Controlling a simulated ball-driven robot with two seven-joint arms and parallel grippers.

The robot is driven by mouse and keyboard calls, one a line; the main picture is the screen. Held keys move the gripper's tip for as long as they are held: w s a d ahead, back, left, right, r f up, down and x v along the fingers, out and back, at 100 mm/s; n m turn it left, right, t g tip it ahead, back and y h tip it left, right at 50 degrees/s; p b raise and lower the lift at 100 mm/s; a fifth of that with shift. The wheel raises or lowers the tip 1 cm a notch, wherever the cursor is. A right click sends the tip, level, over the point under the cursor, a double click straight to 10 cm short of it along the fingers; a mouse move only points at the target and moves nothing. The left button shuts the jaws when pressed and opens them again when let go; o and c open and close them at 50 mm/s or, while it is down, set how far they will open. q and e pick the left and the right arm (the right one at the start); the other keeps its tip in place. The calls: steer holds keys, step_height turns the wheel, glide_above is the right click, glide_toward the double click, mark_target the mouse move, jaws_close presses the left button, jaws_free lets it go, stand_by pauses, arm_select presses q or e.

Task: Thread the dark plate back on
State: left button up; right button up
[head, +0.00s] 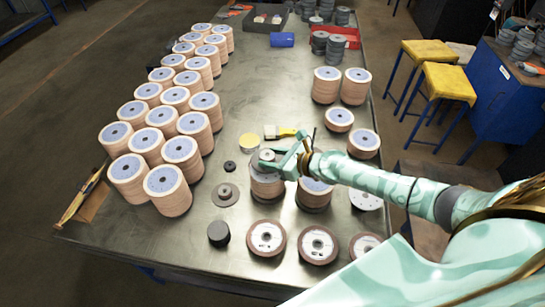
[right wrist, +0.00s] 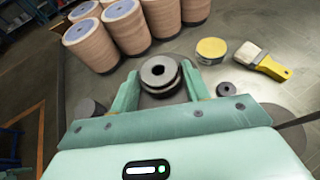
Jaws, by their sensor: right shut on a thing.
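My right gripper (head: 281,158) is shut on a dark grey round plate with a centre hole (right wrist: 159,72). In the head view the plate (head: 267,155) sits between the fingers, above a short stack of flap discs (head: 267,187). In the right wrist view the fingers (right wrist: 162,88) flank it, and a wider round edge shows just below. I cannot tell whether the plate touches the stack or hangs clear. A flat dark flanged piece (head: 225,194) and a small dark ring (head: 230,166) lie left of the stack. My left gripper is out of view.
Tall pinkish disc stacks (head: 167,190) fill the table's left side. A dark cylinder (head: 219,233), several brown discs (head: 318,244) and another stack (head: 314,195) are close by. A yellow disc (head: 249,141) and a brush (head: 281,132) lie behind.

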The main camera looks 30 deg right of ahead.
stand_by(0.3)
steer(key=shift+f+b, duration=1.3)
steer(key=shift+f, duration=0.05)
steer(key=o, duration=1.4)
steer(key=shift+c, duration=0.2)
steer(key=b+v, duration=0.1)
steer(key=v, duration=1.4)
steer(key=shift+s+d+f, duration=0.1)
steer(key=shift+d+f, duration=0.05)
steer(key=shift+s+d+r, duration=0.3)
steer(key=shift+s+r, duration=0.05)
steer(key=shift+s, duration=0.05)
